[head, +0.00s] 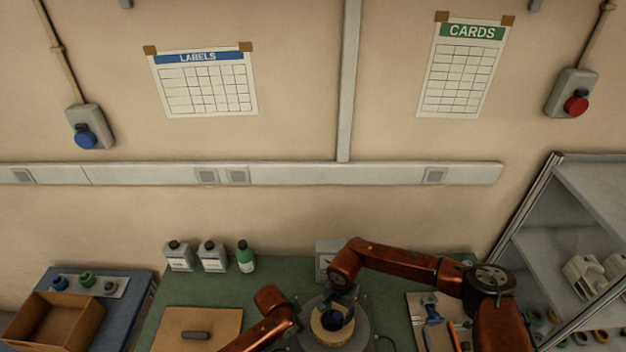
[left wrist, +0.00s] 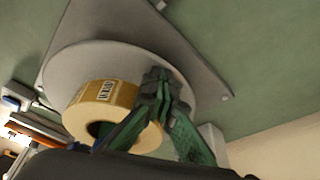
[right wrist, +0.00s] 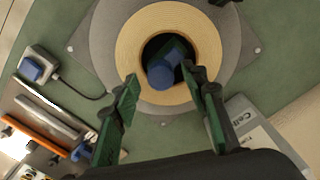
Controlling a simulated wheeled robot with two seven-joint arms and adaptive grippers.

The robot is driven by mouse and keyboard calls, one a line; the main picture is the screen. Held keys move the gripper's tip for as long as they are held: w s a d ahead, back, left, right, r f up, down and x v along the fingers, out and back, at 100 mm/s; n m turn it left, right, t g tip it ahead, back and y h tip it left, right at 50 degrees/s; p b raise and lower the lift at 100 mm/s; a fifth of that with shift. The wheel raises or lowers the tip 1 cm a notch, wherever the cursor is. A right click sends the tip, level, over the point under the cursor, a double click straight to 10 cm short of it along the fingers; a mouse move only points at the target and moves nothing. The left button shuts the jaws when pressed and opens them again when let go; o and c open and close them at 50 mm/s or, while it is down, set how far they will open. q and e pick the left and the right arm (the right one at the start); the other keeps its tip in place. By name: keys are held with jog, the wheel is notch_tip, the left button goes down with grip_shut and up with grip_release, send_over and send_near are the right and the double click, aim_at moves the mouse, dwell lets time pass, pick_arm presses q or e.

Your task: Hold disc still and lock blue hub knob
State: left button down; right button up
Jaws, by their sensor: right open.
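The grey disc (head: 362,335) lies flat on the green bench and carries a cream tape roll (head: 331,337). The left fingers are hard to make out in the head view.
A grey box with a blue button (right wrist: 32,68) and a tool board (right wrist: 50,118) flank the disc. A cardboard mat (head: 198,330), several bottles (head: 212,256) and a shelf (head: 590,215) stand around. An open box (head: 58,322) sits at far left.

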jog(key=shift+f, duration=0.45)
jog(key=shift+r, duration=0.1)
dwell(0.5)
jog(key=c, duration=1.1)
jog(key=shift+o, duration=0.2)
